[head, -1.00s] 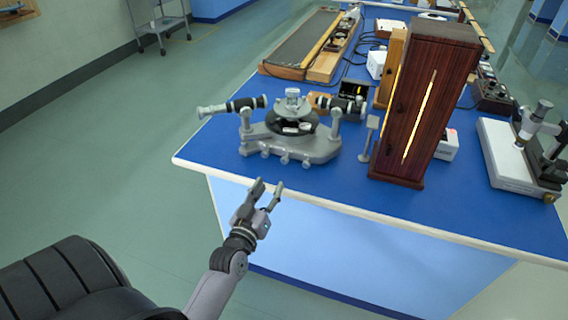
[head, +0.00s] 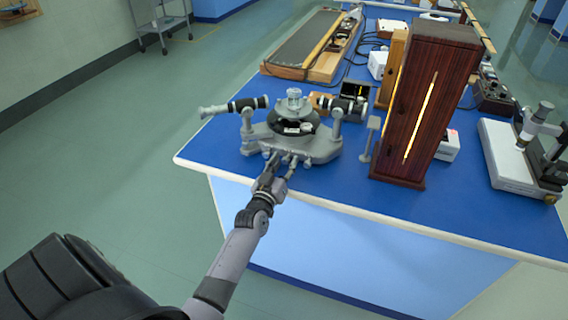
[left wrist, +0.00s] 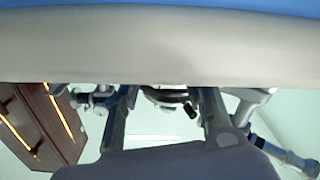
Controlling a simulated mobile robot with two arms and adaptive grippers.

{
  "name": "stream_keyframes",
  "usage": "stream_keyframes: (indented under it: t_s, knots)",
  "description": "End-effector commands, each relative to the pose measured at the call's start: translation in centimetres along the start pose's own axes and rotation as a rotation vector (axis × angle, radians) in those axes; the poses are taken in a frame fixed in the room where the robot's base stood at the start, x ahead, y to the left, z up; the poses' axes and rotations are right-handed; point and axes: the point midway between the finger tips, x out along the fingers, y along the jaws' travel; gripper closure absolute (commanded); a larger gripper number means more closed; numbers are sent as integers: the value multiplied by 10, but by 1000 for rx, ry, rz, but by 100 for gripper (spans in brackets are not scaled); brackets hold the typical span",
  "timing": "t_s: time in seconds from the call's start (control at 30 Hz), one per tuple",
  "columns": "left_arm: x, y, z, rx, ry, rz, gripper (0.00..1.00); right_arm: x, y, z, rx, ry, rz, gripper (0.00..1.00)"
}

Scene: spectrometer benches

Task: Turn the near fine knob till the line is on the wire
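The grey spectrometer (head: 322,149) stands near the front left corner of the blue bench, with a collimator and telescope tube on either side of its round table. Small knobs (head: 307,162) stick out along the front of its base; which one is the near fine knob I cannot tell. My left gripper (head: 280,161) is at the front of the base, its fingers partly covering the knobs there. In the left wrist view my fingers (left wrist: 166,112) are spread apart, with dark spectrometer parts beyond them. Contact is unclear. My right gripper is not in view.
A tall dark wooden lamp housing (head: 427,105) with a glowing slit stands right of the spectrometer. A white-based instrument (head: 508,158) is at the far right. The bench's pale front edge (head: 345,208) runs below my left gripper, and also fills the left wrist view's top (left wrist: 160,45).

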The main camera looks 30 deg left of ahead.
Motion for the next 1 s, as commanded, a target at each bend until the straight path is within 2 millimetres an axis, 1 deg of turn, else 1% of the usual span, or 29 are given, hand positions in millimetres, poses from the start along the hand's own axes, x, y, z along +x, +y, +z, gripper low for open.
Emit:
stream_keyframes:
  t_s: [0.03, 0.07, 0.5, 0.57, 0.87, 1.0]
  knots:
    - [0, 0, 0, 0, 0, 0, 65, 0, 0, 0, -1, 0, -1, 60]
    - [0, 0, 0, 0, 0, 0, 67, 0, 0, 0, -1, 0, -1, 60]
    - [0, 0, 0, 0, 0, 0, 97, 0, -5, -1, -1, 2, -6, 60]
    - [0, 0, 0, 0, 0, 0, 100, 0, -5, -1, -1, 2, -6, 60]
    - [0, 0, 0, 8, 0, -1, 100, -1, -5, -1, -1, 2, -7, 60]
    - [0, 0, -1, 44, 0, 0, 100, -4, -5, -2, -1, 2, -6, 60]
